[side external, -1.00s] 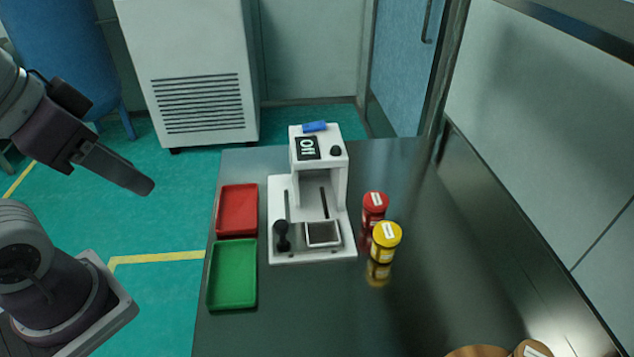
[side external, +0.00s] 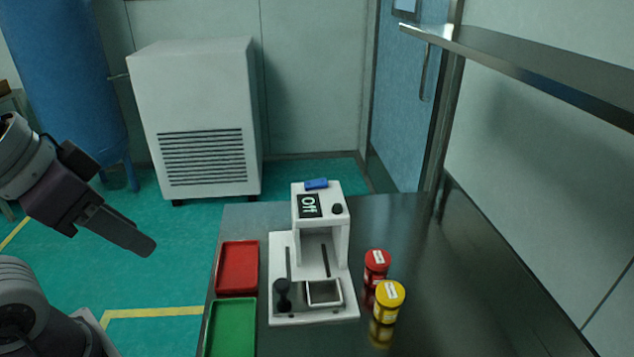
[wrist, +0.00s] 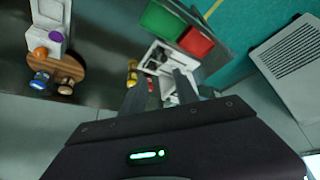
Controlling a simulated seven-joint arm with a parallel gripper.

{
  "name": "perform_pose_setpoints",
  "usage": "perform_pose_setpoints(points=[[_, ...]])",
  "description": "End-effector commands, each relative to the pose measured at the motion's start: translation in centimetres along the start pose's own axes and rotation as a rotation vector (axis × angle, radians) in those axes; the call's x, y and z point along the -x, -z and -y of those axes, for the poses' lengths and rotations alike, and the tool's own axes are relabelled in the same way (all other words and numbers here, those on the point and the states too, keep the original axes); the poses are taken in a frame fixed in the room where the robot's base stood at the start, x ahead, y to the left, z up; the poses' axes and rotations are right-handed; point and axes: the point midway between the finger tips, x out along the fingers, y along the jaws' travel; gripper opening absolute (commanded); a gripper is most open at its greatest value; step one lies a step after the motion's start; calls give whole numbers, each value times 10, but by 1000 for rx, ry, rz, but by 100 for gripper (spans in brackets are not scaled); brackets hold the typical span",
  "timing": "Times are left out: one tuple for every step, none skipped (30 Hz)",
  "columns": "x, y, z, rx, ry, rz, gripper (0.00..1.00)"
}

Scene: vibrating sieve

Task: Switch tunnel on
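A white sieve machine (side external: 325,242) stands on the dark table. Its upper block carries a small black display (side external: 309,205) reading "Off", a black knob (side external: 337,209) to the right of it, and a blue piece (side external: 316,183) at the back edge. The base has two slots, a black-knobbed lever (side external: 283,293) and a square metal-rimmed tray (side external: 324,292). My gripper (side external: 150,247) is in the air left of the table, well apart from the machine. In the wrist view its fingers (wrist: 160,92) are spread and empty, with the machine (wrist: 163,62) partly hidden beyond them.
A red tray (side external: 238,267) and a green tray (side external: 231,330) lie left of the machine. A red-lidded jar (side external: 376,262) and a yellow-lidded jar (side external: 389,295) stand to its right. A metal shelf (side external: 540,68) juts out at upper right. The air above the machine is free.

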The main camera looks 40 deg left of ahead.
Motion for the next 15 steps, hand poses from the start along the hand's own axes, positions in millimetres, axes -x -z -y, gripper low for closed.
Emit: perform_pose_setpoints(points=[[0,1,0,0,-1,-1,27],[0,3,-2,1,-6,-4,21],[-1,11,-5,2,-20,-16,13],[-2,21,-10,7,-37,-28,7],[-4,33,-15,13,-59,-46,1],[-8,56,-26,27,-97,-78,0],[-11,76,-34,44,-128,-107,0],[-16,99,-44,65,-159,-141,0],[-23,132,-56,102,-197,-188,0],[-30,157,-64,135,-221,-226,0],[-38,181,-71,172,-239,-263,0],[-51,211,-78,224,-252,-311,0],[-62,232,-82,265,-253,-347,0],[-74,252,-84,304,-248,-381,0],[-92,275,-85,360,-231,-424,0]])
